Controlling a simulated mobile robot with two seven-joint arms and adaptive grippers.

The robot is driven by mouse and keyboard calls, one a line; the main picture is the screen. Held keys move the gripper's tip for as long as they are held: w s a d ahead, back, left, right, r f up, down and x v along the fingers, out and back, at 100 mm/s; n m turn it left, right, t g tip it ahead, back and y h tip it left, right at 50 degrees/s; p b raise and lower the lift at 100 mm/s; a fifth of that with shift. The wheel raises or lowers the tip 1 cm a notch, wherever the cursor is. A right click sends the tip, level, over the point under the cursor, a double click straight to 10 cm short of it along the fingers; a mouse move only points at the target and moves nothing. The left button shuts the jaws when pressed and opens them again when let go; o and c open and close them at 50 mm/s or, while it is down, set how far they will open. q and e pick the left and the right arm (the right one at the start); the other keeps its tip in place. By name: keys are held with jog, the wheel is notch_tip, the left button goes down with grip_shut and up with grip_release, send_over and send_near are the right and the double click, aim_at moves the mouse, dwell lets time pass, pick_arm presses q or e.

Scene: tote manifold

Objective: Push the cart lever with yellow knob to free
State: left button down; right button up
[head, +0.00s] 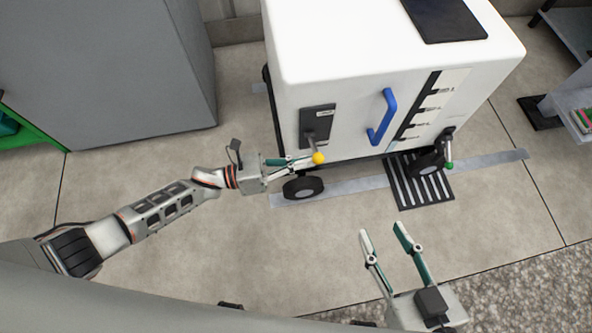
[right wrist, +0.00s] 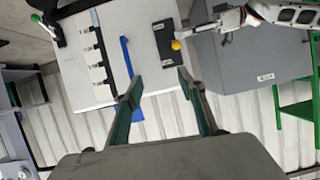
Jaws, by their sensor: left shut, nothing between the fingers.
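The white cart (head: 350,90) stands at the upper middle of the head view. Its lever with the yellow knob (head: 318,158) sticks out from a dark plate (head: 317,122) on the cart's front left. The knob also shows in the right wrist view (right wrist: 176,45). My left gripper (head: 310,161) is shut and empty, with its fingertips right at the knob; whether they touch it I cannot tell. My right gripper (head: 382,230) is open and empty, low over the floor in front of the cart; its fingers also show in the right wrist view (right wrist: 158,88).
A blue handle (head: 382,116) and a slotted panel (head: 428,105) are on the cart's front. A green-knobbed lever (head: 448,150) is at its right corner. A black wheel (head: 303,187) sits below the knob. A grey cabinet (head: 110,80) stands left. The floor in front is clear.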

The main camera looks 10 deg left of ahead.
pick_arm(q)
jog(key=s+a+f+b, duration=0.1)
jog(key=s+a, duration=0.1)
jog(key=a, duration=0.2)
jog(key=s+a+n+b, duration=0.1)
jog(key=s+a, duration=0.2)
jog(key=a, duration=0.2)
jog(key=shift+a+f, duration=0.3)
jog(key=shift+f, duration=0.05)
pick_arm(e)
jog(key=s+a, duration=0.1)
jog(key=s+a+f+m, duration=0.1)
jog(key=a+m, duration=0.1)
jog(key=shift+s+a+f+y, duration=0.15)
jog(key=shift+s+f+y, duration=0.15)
jog(key=shift+s, duration=0.1)
dwell(0.4)
dwell(0.4)
